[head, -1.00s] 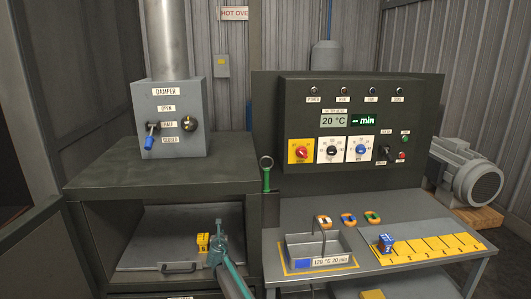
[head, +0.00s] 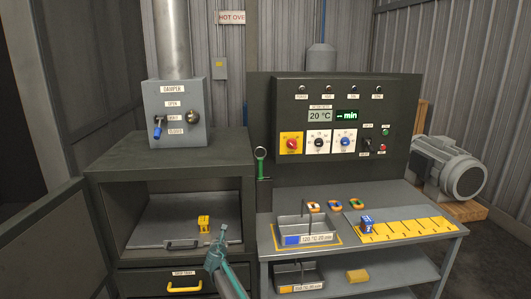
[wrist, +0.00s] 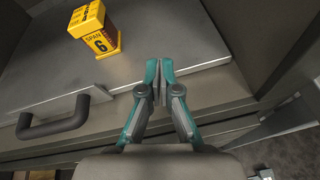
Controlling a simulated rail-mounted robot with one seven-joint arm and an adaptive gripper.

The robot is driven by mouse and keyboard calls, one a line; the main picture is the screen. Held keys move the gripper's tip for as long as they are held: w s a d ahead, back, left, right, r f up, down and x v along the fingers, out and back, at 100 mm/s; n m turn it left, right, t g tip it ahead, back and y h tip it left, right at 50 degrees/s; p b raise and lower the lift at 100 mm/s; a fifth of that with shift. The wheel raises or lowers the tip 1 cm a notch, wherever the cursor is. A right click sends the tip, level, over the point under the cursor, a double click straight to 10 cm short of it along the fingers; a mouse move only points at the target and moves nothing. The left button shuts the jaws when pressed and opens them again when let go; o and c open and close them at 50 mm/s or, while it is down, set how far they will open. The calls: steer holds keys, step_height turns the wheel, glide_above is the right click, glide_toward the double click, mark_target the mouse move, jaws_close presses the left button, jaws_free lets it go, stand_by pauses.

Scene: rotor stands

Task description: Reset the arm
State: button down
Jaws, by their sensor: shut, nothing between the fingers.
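My gripper (head: 223,232) is shut and empty in front of the open oven chamber at the lower middle of the head view. In the wrist view my gripper (wrist: 160,97) has its fingertips together near the front edge of the grey tray plate (wrist: 160,55). A yellow block (head: 204,223) stands on the plate (head: 165,225), left of the gripper. In the wrist view the yellow block (wrist: 97,27) reads "SPAN 6". The gripper is apart from the block. The plate's dark handle (wrist: 55,118) is at the left in the wrist view.
A damper box (head: 180,112) stands on the oven top. A control panel (head: 345,125) rises at the right. On the bench are a labelled metal tray (head: 303,232), a blue block (head: 366,224), several coloured rings and a yellow numbered strip (head: 405,231). A yellow-handled drawer (head: 183,271) is below.

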steer(key=s+d+f+m+g+h, duration=0.1)
steer(key=s+d+f+m+g, duration=0.3)
steer(key=s+d+f+m, duration=0.65)
steer(key=s+d+f+m+g+h, duration=0.25)
steer(key=s+d+f+m, duration=0.35)
steer(key=s, duration=0.7)
steer(key=s+d+f+m+g+h, duration=0.1)
steer(key=s+d+f+m+g, duration=0.5)
steer(key=s+d+f, duration=0.4)
steer(key=s+d+f+m+g+y, duration=0.1)
steer(key=s+d+f+m+g, duration=0.1)
steer(key=s, duration=1.2)
steer(key=s+d+f+m+g+y, duration=0.1)
steer(key=s+d+f+m+g, duration=0.1)
steer(key=s, duration=1.3)
steer(key=s+d+f+m+g+y+b, duration=0.1)
steer(key=s+d+f+m+g, duration=0.2)
steer(key=s, duration=1.1)
steer(key=d+m+g, duration=0.1)
steer(key=d+m, duration=0.2)
steer(key=m, duration=0.1)
steer(key=shift+s, duration=0.15)
steer(key=shift+y, duration=0.25)
